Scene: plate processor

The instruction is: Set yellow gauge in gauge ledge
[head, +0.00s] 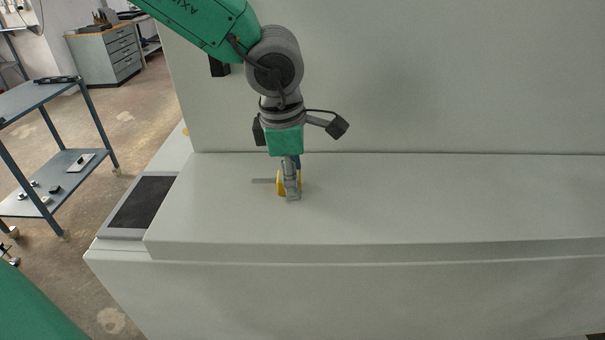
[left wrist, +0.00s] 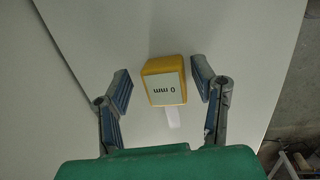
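The yellow gauge (left wrist: 165,82) has a pale face reading "0 mm" and shows between the fingers of my left gripper (left wrist: 161,90) in the left wrist view. The fingers are apart, with a gap on each side of the gauge. In the head view the gauge (head: 281,183) is on the pale ledge surface (head: 420,195), partly hidden behind my left gripper (head: 291,194). A thin grey stem sticks out to its left. I cannot pick out a separate gauge ledge. My right gripper is not in view.
A dark recessed pad (head: 142,203) lies left of the pale surface. An upright pale wall (head: 420,75) stands behind it. A blue-framed cart (head: 50,100) and grey drawers (head: 107,55) stand at the far left. The surface to the right is clear.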

